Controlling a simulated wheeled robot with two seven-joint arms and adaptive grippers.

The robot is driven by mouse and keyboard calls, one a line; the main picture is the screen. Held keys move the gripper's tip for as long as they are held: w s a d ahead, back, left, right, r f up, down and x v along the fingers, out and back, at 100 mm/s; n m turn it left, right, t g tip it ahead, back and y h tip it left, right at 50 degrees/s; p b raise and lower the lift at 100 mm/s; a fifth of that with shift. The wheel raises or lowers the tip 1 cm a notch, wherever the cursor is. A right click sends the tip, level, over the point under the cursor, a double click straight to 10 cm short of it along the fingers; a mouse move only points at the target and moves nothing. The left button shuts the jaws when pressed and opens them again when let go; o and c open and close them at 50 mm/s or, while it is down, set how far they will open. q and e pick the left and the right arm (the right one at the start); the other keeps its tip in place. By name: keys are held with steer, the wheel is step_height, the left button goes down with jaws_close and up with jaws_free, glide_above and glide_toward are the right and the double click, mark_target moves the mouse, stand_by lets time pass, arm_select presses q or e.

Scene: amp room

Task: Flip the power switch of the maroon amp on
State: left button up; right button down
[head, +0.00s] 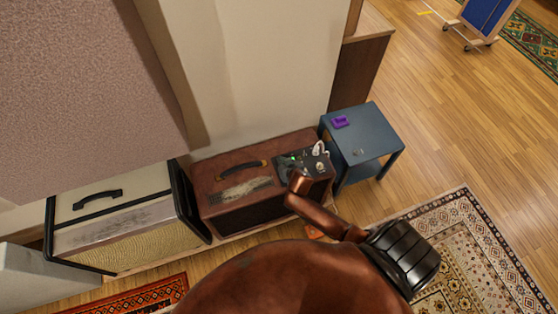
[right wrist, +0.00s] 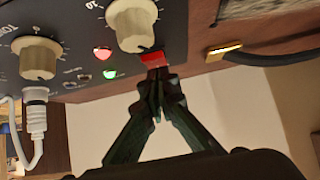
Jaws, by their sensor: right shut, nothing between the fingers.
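The maroon amp (head: 222,207) stands against the wall in the head view, with a dark control panel on its right end. The right wrist view shows that panel (right wrist: 65,15) close up, with cream knobs, a red light (right wrist: 103,53) and a green light (right wrist: 110,74) that looks lit. A small red switch (right wrist: 152,58) sits below the larger knob. My right gripper (right wrist: 158,76) is shut and empty, its fingertips at the switch and partly covering it. I cannot tell whether they touch it. In the head view my arm partly hides the panel. My left gripper is out of view.
A cream amp (head: 110,212) stands left of the maroon one. A blue-grey side table (head: 372,137) with a purple item (head: 340,121) stands at its right. A white plug (right wrist: 37,120) sticks out of the panel. Patterned rugs (head: 475,240) lie in front; wood floor is open at right.

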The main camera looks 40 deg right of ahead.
steer(key=shift+s, duration=0.1)
steer(key=shift+w+d+r, duration=0.1)
steer(key=shift+w, duration=0.25)
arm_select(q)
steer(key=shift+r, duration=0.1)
arm_select(e)
steer(key=shift+w+d, duration=0.15)
steer(key=shift+w, duration=0.3)
steer(key=shift+r, duration=0.15)
